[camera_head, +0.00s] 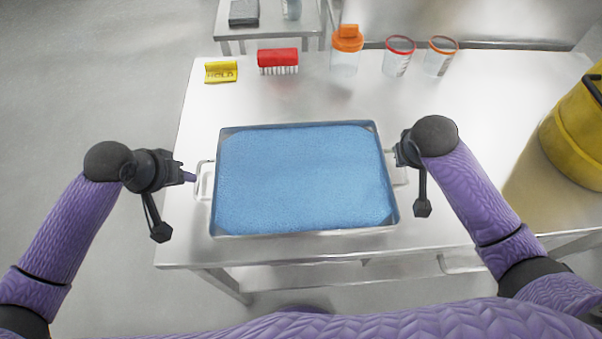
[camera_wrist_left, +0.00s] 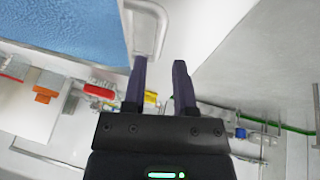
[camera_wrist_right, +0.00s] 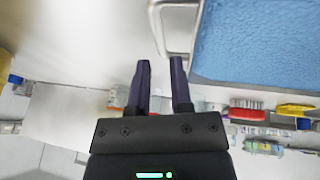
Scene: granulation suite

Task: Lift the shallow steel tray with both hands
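The shallow steel tray (camera_head: 305,234) lies on the steel table, filled with blue granules (camera_head: 300,180). It has a wire handle on each short side. My left gripper (camera_head: 190,177) is at the left handle (camera_head: 203,180), just outside it. In the left wrist view its fingers (camera_wrist_left: 160,75) are apart, with the handle (camera_wrist_left: 158,35) ahead and nothing between them. My right gripper (camera_head: 396,156) is at the right handle (camera_head: 400,175), which it partly hides. In the right wrist view its fingers (camera_wrist_right: 161,75) are apart, with the handle (camera_wrist_right: 160,35) just beyond the tips.
Behind the tray stand a yellow HOLD sign (camera_head: 221,72), a red rack (camera_head: 278,60), an orange-lidded bottle (camera_head: 346,52) and two red- and orange-rimmed jars (camera_head: 398,58). A yellow drum (camera_head: 577,130) is at the right. The table (camera_head: 480,110) is clear between tray and drum.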

